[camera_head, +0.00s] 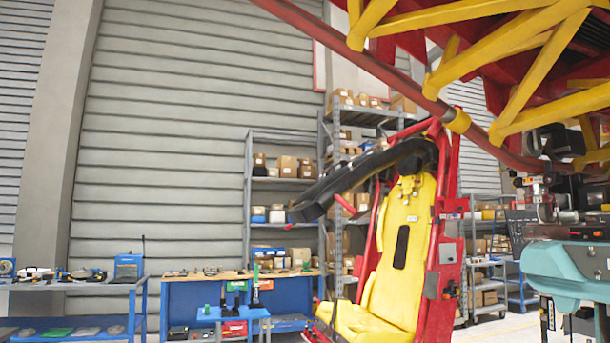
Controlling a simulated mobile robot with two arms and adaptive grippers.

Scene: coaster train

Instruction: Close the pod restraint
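The pod is a yellow seat (402,245) in a red frame (446,240), right of centre in the head view. Its restraint (350,180) is a thick black padded bar. It stands raised and open, running from the top of the seat out to the left, clear of the seat back and base. Red handles (346,204) stick out from its underside. The seat is empty. Neither of my grippers is in view.
Red and yellow track beams (480,60) hang overhead at the upper right. A teal machine-like body (570,270) stands at the right edge. Workbenches (180,277) with tools and shelves (283,200) with boxes line the back wall.

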